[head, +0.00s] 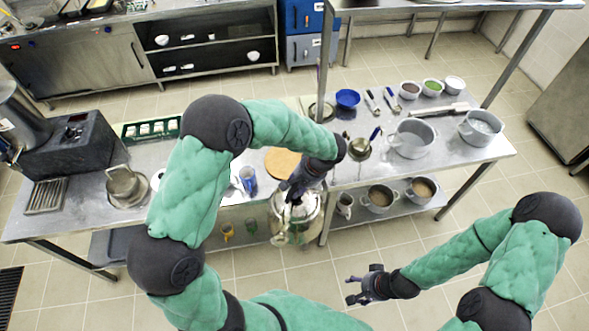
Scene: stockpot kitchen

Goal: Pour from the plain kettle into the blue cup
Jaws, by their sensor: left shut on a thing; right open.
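The plain kettle (297,221) is a shiny metal pot with a handle. My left gripper (296,190) is shut on its handle and holds it in the air in front of the table's front edge. The blue cup (248,181) stands on the steel table to the left of the kettle, apart from it, near the front edge. My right gripper (362,288) is open and empty, low in front of the tables, far from both. The kettle's inside is hidden.
A round wooden board (282,163) lies behind the kettle. A metal pot (125,184) stands at left. A blue bowl (347,98), large pots (411,139) and small bowls (432,87) stand on the right table (455,157). Yellow (228,232) and green cups (251,226) are on the lower shelf.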

